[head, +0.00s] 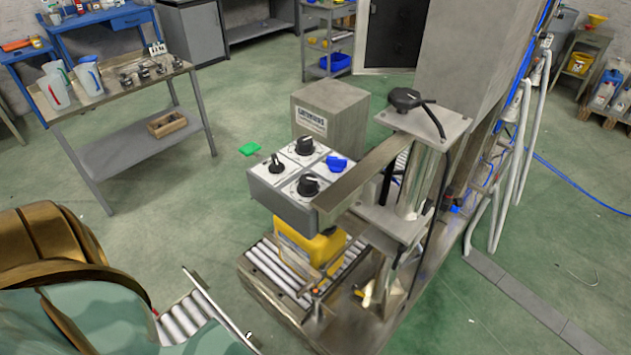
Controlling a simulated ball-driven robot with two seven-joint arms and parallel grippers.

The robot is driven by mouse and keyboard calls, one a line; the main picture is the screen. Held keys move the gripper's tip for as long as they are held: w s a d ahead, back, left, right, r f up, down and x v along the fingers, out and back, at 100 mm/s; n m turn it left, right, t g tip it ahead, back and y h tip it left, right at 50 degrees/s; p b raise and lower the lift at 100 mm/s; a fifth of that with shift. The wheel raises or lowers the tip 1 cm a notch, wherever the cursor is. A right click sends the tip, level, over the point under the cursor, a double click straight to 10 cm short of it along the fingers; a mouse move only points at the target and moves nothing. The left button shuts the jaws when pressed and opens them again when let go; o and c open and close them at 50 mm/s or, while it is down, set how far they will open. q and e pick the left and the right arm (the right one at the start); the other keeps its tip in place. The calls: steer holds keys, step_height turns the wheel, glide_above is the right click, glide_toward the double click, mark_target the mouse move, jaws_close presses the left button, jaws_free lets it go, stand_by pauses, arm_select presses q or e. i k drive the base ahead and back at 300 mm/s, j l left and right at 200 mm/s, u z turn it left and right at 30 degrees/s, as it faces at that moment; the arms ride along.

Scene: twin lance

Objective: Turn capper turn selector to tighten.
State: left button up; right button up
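The capper (420,175) stands right of centre, with a grey control box (278,198) on an arm reaching left from its column. The box's light top face carries three black knobs, one at the back (305,147), one at the left (275,165) and one at the front (308,187). A blue knob (337,163) sits at the right. The labels are too small to read, so I cannot tell which knob is the turn selector. A yellow container (308,247) stands under the box, its top hidden. Neither of my grippers is in view.
A roller conveyor (272,262) runs beneath the capper, and more rollers (185,318) lie at lower left. A grey box (330,112) stands behind the control box. A workbench (115,98) with jugs is at upper left. Green floor (190,215) is open between them.

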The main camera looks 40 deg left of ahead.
mark_target(277, 167)
steer(key=u, duration=1.45)
